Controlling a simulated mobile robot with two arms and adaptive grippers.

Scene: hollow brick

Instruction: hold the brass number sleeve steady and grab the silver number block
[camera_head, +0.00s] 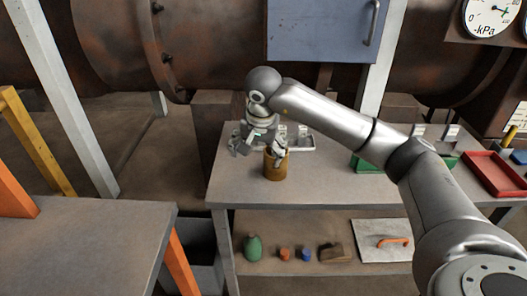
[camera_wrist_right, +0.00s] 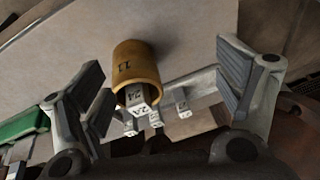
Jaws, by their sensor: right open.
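The brass number sleeve (camera_head: 275,168) stands upright near the front left of the grey workbench. In the right wrist view the sleeve (camera_wrist_right: 135,62) shows the number 11. My right gripper (camera_head: 258,150) is over the bench, just above and left of the sleeve. In the right wrist view its fingers (camera_wrist_right: 165,88) are wide apart, with sleeve and block showing between them and nothing gripped. My left gripper is not in view.
A pale tray (camera_head: 305,143) with small silver blocks (camera_head: 303,131) lies behind the sleeve. A green tray (camera_head: 365,164) and a red tray (camera_head: 495,173) stand to the right. The lower shelf (camera_head: 310,275) holds a green bottle (camera_head: 253,247) and small items. The bench's front left is clear.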

